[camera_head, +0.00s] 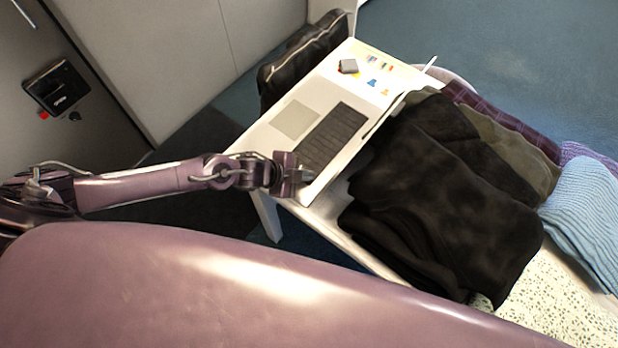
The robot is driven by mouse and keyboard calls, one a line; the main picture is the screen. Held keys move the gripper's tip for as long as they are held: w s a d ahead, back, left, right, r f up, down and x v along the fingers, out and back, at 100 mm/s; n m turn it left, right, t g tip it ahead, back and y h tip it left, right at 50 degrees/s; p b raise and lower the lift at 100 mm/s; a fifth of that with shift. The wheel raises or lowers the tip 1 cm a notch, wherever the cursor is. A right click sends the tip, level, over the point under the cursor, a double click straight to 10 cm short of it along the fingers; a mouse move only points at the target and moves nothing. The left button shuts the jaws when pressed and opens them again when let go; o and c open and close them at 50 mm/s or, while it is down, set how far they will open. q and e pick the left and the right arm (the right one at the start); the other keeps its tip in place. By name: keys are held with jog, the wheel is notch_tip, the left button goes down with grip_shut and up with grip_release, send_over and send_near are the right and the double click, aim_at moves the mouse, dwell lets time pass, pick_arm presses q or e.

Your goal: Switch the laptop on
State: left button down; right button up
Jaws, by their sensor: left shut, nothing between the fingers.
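An open laptop (287,118) lies on a white table. Its black keyboard (332,138) and grey touchpad (293,119) face up, and its screen is seen only edge-on along the right side. My left gripper (304,176) is shut and empty. It is at the near end of the laptop, by the near edge of the keyboard, and covers that corner. I cannot tell whether its tips touch the laptop. A power button cannot be made out. My right gripper is not in view.
Dark folded clothes (440,200) are piled right of the laptop, with a light blue knit (585,215) beyond. A black bag (305,58) stands behind the table. A small grey object (348,66) lies on a printed sheet (378,80) on the table.

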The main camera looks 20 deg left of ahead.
pick_arm(q)
jog(key=shift+f, duration=0.35)
dwell(0.4)
jog(key=shift+r, duration=0.15)
jog(key=shift+r+p, duration=0.55)
jog(key=shift+r, duration=0.1)
jog(key=shift+r, duration=0.1)
notch_tip(320, 180, up, 5)
jog(key=p, duration=0.4)
jog(key=shift+p, duration=0.4)
jog(key=shift+a, duration=0.1)
dwell(0.4)
